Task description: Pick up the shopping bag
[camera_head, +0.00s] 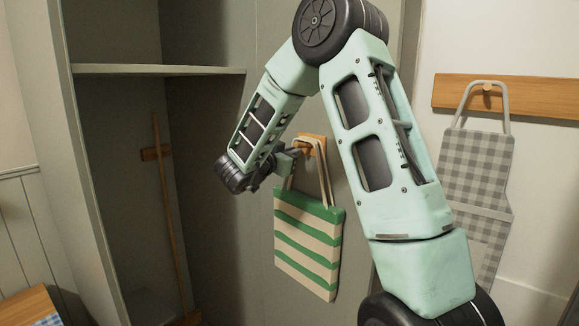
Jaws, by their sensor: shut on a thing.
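The shopping bag (307,245) is cream with green stripes and hangs upright by its handles in the middle of the head view. Its handles run up to a wooden peg mount (315,143) on the grey-green panel behind it. My gripper (288,160) is at the left side of the handles, above the bag's top edge. It is shut on the bag, at the handle. The fingertips are small here and partly hidden by the handle, so the exact grip is hard to see.
A grey checked apron (475,180) hangs from a wooden rail (520,100) at the right. At the left is an open closet with a shelf (160,70) and a wooden stick (168,220) leaning inside. A wooden surface (30,308) shows at the lower left.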

